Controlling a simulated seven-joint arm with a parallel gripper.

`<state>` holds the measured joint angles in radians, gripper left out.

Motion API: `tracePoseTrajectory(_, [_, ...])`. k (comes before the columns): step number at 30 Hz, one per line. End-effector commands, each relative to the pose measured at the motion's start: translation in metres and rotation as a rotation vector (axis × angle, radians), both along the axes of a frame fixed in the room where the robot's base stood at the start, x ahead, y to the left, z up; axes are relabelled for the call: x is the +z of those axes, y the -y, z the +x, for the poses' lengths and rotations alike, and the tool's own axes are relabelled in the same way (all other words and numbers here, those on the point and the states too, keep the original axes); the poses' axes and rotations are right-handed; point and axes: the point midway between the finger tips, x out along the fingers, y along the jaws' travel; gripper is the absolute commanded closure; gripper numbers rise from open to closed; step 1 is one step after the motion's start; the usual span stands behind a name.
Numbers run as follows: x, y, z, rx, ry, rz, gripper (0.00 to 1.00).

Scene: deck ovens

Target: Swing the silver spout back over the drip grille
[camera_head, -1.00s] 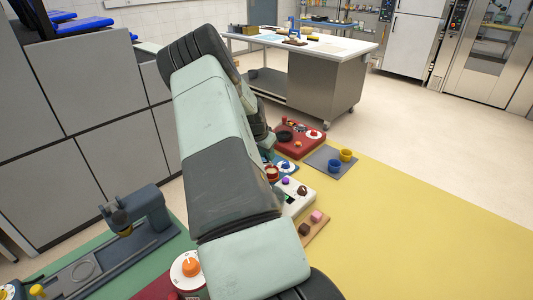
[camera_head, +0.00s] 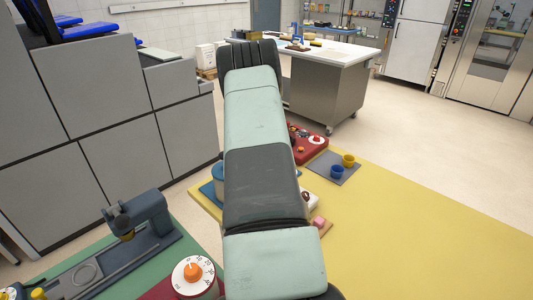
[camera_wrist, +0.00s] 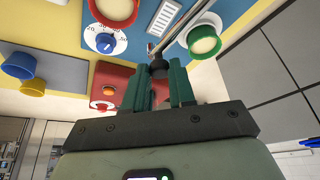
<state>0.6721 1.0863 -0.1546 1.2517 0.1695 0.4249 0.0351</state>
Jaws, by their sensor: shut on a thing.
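In the wrist view, my gripper (camera_wrist: 159,74) has its teal fingers closed about a dark round knob (camera_wrist: 158,68) at the near end of the silver spout (camera_wrist: 183,31). The spout runs as a thin metal bar from the knob towards the top right. The pale slatted drip grille (camera_wrist: 165,17) lies on a blue board (camera_wrist: 131,22), just left of the bar in this view. In the head view, my arm hides the gripper, spout and grille; only an edge of the blue board (camera_head: 209,194) shows.
A cream-topped round container (camera_wrist: 204,40) sits close right of the spout. A blue dial (camera_wrist: 104,43) and a red-rimmed cup (camera_wrist: 114,9) are left. A red box (camera_head: 308,144) and a grey mat with blue and yellow cups (camera_head: 333,167) stand beyond. Yellow table (camera_head: 420,215) is clear at right.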

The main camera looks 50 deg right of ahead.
Motion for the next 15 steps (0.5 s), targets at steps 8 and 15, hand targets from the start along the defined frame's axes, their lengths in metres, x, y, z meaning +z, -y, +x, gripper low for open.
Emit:
tracePoseTrajectory(8, [0.0004,0.0009,0.0096,0.092,0.002,0.001,1.00])
tracePoseTrajectory(15, [0.0005,0.0009,0.0112,0.111,0.001,0.000,1.00])
